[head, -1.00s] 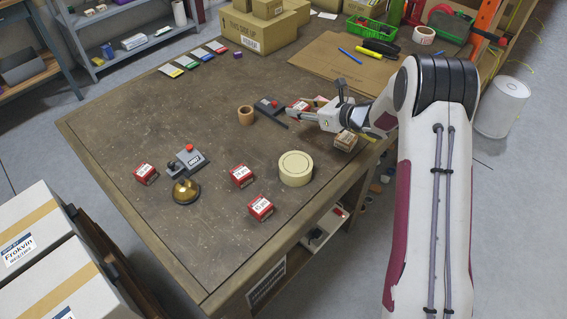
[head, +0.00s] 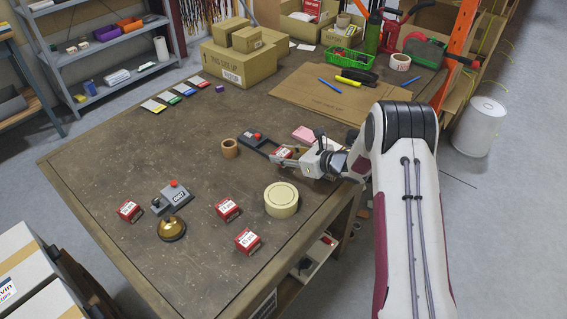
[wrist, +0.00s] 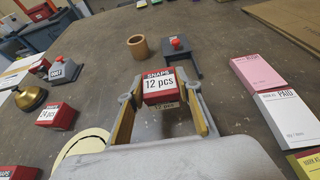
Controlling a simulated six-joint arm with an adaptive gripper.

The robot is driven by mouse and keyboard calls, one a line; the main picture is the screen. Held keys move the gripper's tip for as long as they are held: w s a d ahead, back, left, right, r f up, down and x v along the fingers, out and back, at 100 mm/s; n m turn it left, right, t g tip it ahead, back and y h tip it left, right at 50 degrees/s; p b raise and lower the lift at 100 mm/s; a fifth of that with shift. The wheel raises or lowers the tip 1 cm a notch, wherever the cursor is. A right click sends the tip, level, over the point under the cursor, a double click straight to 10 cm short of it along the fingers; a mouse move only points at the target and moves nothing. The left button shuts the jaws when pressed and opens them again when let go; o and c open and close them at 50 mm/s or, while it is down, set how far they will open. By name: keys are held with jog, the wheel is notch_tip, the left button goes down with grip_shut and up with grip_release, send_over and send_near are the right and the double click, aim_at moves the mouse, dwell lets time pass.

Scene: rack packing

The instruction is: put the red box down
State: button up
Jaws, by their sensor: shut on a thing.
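The red box (wrist: 158,88), labelled "SNAPS 12 pcs", is between the two fingers of my gripper (wrist: 163,112) in the wrist view, and the gripper is shut on it. In the head view the box (head: 282,153) shows at the tip of my gripper (head: 285,157), over the right part of the table (head: 110,240). The box looks upright and close to the tabletop. I cannot tell whether its underside touches the table.
A grey device with a red button (head: 256,137) and a brown roll (head: 229,148) are just left of the box. A pink pad (wrist: 257,72) lies to the right. A cream tape roll (head: 281,200) and several red boxes (head: 227,209) stand nearer. The left-middle table is clear.

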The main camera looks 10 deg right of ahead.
jog(key=shift+f, duration=0.1)
jog(key=shift+f, duration=1.75)
jog(key=shift+f, duration=0.15)
jog(key=o, duration=1.1)
jog(key=shift+o, duration=0.2)
jog(key=shift+s+d+r, duration=0.3)
jog(key=shift+r, duration=0.05)
jog(key=v, duration=1.1)
